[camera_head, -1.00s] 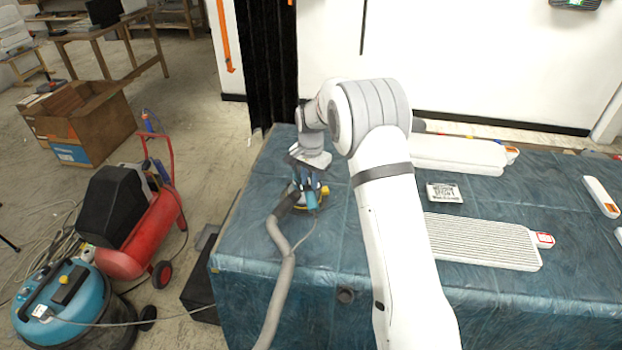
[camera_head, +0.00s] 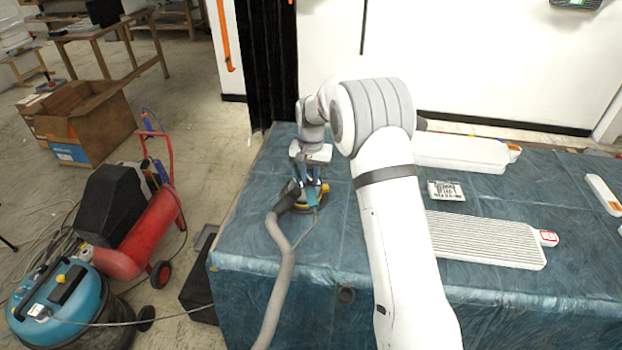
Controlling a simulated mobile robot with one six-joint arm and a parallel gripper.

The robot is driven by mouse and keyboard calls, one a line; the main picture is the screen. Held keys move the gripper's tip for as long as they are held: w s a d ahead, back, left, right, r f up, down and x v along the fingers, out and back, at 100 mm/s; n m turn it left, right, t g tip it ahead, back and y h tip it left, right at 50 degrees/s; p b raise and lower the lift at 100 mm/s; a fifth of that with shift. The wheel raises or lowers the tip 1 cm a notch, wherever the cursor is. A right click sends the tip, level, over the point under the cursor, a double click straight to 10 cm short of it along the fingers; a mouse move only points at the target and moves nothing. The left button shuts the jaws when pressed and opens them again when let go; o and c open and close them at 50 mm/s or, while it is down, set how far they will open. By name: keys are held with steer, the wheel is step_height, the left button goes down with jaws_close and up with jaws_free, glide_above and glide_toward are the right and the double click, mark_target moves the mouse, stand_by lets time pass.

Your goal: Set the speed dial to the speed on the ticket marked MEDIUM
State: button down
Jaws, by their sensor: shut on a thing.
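The sander (camera_head: 293,194), with a blue, yellow and dark body, stands on the covered table at the left, its grey hose running off the front edge. My gripper (camera_head: 312,183) points down at its top, with its blue fingers shut on a part there. That part looks like the speed dial, but it is hidden by the fingers and too small to make out. The dial's setting cannot be read. A white ticket (camera_head: 446,191) with dark print lies on the table right of my arm. Its words are too small to read.
A ribbed white panel (camera_head: 485,240) with a red-marked tag lies to the right, and a smooth white piece (camera_head: 460,152) lies behind it. Another white piece (camera_head: 602,194) is at the far right. A blue vacuum (camera_head: 70,305) and red compressor (camera_head: 150,240) stand on the floor left.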

mark_target(311, 179)
steer(key=n+b, duration=0.1)
steer(key=n, duration=0.2)
steer(key=shift+f+n, duration=0.1)
steer(key=shift+n, duration=0.3)
steer(key=shift+n+b, duration=0.55)
steer(key=shift+n, duration=1.35)
steer(key=c, duration=1.3)
jaws_free()
steer(key=shift+o, duration=0.2)
step_height(311, 179, up, 8)
steer(key=shift+d+f+b, duration=0.1)
steer(key=shift+b, duration=0.45)
